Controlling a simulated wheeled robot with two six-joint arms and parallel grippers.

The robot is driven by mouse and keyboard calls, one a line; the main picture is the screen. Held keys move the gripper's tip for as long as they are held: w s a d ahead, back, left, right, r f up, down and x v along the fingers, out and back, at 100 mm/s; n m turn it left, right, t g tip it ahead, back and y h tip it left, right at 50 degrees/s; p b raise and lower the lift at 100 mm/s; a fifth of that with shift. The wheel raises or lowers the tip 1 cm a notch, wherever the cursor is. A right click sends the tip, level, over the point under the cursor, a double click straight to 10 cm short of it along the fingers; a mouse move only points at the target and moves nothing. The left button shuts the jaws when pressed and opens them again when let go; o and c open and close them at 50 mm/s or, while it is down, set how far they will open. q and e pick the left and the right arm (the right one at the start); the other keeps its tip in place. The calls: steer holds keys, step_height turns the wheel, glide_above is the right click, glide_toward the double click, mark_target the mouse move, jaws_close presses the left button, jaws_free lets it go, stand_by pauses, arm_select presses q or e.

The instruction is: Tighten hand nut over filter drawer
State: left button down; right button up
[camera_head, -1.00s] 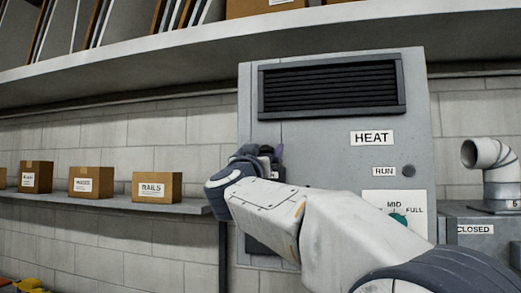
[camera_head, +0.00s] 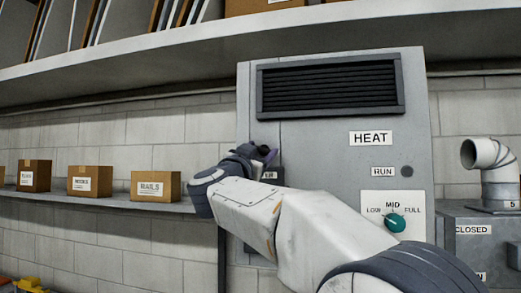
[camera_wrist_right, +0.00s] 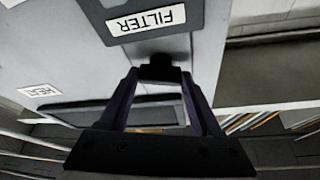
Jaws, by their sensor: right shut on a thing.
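The black hand nut (camera_wrist_right: 160,60) shows in the wrist view against the grey cabinet front. My right gripper (camera_wrist_right: 161,73) is shut on it, one dark purple finger on each side. The filter drawer (camera_wrist_right: 207,45) is dark grey, with an upside-down FILTER label (camera_wrist_right: 145,19) beside the nut. In the head view my right gripper (camera_head: 265,153) is at the left part of the cabinet (camera_head: 330,150). My wrist and forearm hide the nut and most of the drawer there, leaving only the end of the label (camera_head: 272,175). My left gripper is not in view.
The cabinet has a dark vent grille (camera_head: 330,85), a HEAT label (camera_head: 370,138) and a green dial (camera_head: 394,223). A shelf (camera_head: 110,203) with several cardboard boxes is at left. A duct elbow (camera_head: 490,165) stands at right. A long shelf (camera_head: 200,50) runs overhead.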

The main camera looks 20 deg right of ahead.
steer(key=m+g+h+p, duration=0.1)
steer(key=m+g, duration=0.1)
steer(key=m, duration=0.3)
steer(key=shift+w+a+r, duration=0.1)
steer(key=m+g+p, duration=0.1)
steer(key=m+g, duration=0.1)
steer(key=m, duration=0.3)
steer(key=shift+r+h+p, duration=0.1)
steer(key=shift+h+p, duration=0.2)
steer(key=shift+h, duration=0.1)
steer(key=m+g+p, duration=0.1)
steer(key=m+g, duration=0.1)
steer(key=m, duration=0.1)
steer(key=shift+m, duration=0.4)
steer(key=shift+m+g+y+p, duration=0.4)
steer(key=shift+m+y+p, duration=0.4)
steer(key=shift+m, duration=0.8)
steer(key=o, duration=1.4)
steer(key=shift+f, duration=0.25)
